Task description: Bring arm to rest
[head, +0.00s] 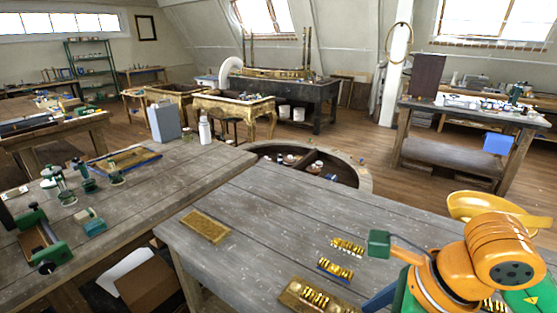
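My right arm (478,258), orange and green, is in the lower right of the head view, over the right end of the near grey table (270,215). I see nothing held. My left arm and gripper are out of view.
Gilt plates (205,227) and gilt strips (335,269) lie on the near table; a larger gilt piece (315,299) is at its front edge. A yellow curved object (490,208) is behind my arm. The left bench (180,181) holds jars and a white bottle (205,130). The near table's middle is clear.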

